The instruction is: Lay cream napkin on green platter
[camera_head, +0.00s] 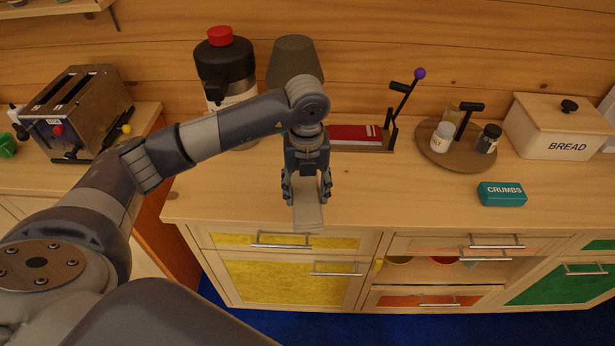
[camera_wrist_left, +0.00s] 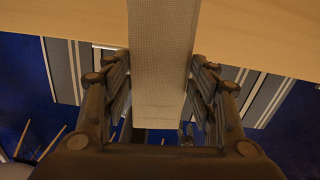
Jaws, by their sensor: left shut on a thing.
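The cream napkin (camera_head: 308,217) is a narrow folded strip hanging down from my left gripper (camera_head: 307,194) in the head view. The gripper is shut on it, close to the front edge of the wooden counter. In the left wrist view the napkin (camera_wrist_left: 162,60) runs between the two fingers of my left gripper (camera_wrist_left: 162,100). I cannot tell whether the napkin touches the counter. I see no green platter in either view. My right gripper is not in view.
The counter (camera_head: 400,205) is clear around the napkin. Behind stand a red-capped dark container (camera_head: 225,68), a red book (camera_head: 355,135) and a round wooden tray (camera_head: 440,150) with shakers. A teal crumbs box (camera_head: 502,193) and bread box (camera_head: 556,130) are right; a toaster (camera_head: 82,110) is left.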

